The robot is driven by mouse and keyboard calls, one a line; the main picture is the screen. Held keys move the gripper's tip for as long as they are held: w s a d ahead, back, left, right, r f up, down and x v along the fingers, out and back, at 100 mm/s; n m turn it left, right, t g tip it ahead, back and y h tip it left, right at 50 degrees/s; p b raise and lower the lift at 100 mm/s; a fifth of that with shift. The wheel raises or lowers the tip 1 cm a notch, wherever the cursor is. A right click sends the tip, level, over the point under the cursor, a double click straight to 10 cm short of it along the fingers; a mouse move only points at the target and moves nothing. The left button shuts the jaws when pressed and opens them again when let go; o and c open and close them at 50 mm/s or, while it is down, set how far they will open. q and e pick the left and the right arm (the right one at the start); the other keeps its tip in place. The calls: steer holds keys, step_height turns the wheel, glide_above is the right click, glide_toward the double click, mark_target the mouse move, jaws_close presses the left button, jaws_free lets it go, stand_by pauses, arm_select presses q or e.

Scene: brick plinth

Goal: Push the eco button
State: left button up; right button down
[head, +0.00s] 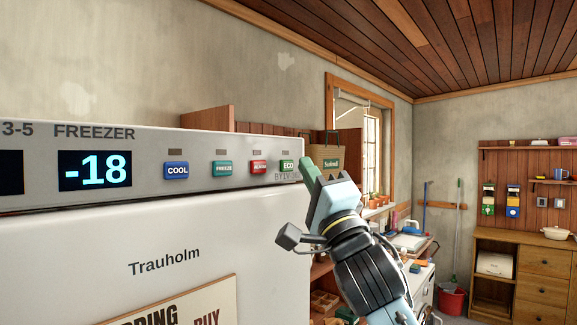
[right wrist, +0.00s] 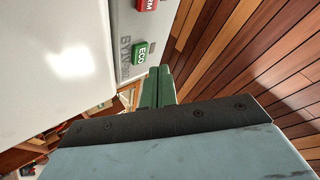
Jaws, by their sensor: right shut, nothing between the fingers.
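The green ECO button (head: 287,165) is at the right end of the button row on the white appliance's top panel. In the right wrist view the ECO button (right wrist: 140,53) is just beyond the fingertips. My right gripper (head: 307,166) is shut and empty, its green fingers pointing up and left, with tips just right of the button. In the right wrist view the right gripper's tips (right wrist: 159,72) lie just beside the button, with a small gap in the picture. I cannot tell the exact depth. My left gripper is not in view.
A red ALARM button (head: 258,167), a green FREEZE button (head: 222,168) and a blue COOL button (head: 177,170) stand left of ECO. A paper bag (head: 327,149) shows behind my gripper.

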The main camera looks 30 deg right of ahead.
steer(key=s, duration=0.1)
steer(key=s+d, duration=0.1)
steer(key=s, duration=0.1)
steer(key=s+d, duration=0.1)
steer(key=shift+s, duration=0.25)
stand_by(1.4)
